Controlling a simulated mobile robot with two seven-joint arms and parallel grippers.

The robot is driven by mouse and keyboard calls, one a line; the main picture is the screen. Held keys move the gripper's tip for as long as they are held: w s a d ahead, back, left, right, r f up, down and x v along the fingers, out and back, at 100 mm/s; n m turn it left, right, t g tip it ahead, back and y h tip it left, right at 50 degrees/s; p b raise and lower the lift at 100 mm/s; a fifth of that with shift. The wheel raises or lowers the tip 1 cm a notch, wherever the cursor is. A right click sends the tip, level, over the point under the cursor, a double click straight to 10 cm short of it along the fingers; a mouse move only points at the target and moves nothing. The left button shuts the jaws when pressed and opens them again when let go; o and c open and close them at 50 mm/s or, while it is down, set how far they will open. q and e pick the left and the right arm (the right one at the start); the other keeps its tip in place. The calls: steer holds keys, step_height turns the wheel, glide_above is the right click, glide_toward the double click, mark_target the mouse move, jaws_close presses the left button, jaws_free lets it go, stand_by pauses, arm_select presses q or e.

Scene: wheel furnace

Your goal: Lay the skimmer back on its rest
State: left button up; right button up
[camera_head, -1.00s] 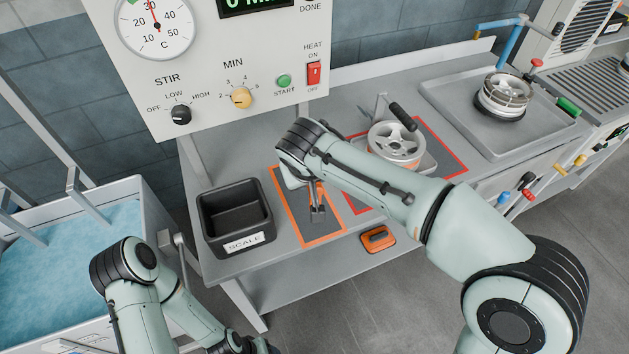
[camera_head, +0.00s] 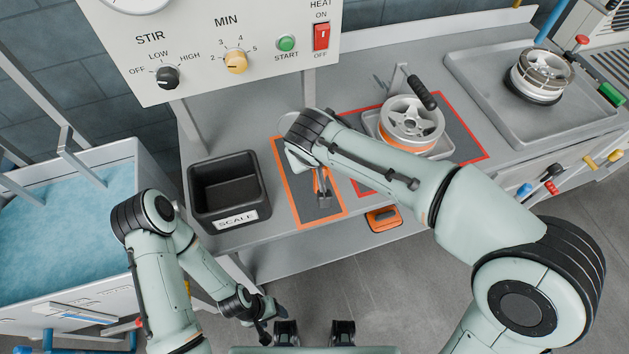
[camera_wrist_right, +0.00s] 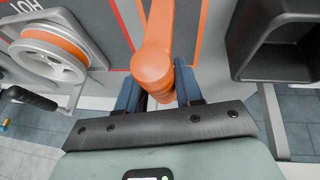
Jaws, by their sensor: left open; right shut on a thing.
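My right gripper (camera_wrist_right: 158,88) is shut on an orange handle (camera_wrist_right: 155,55), which I take to be the skimmer's. In the head view the right gripper (camera_head: 322,197) and a bit of orange show over the grey mat with an orange border (camera_head: 298,203). My right wrist hides much of the tool, and I cannot make out its head clearly. I cannot tell whether it touches the mat, or which thing is its rest. My left gripper (camera_head: 270,316) is open and empty, low in front of the bench.
A black scale bin (camera_head: 236,212) stands left of the mat. A wheel (camera_head: 410,122) with an orange band sits in the red-bordered area to the right. Another wheel (camera_head: 541,75) stands in a grey tray. A blue-filled tank (camera_head: 80,215) is at left.

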step_height(320, 180, down, 10)
steer(key=shift+w+r+b, duration=0.1)
steer(key=shift+r+b, duration=0.1)
steer(key=shift+b, duration=0.25)
steer(key=shift+f, duration=0.1)
steer(key=shift+f, duration=0.1)
steer(key=o, duration=1.1)
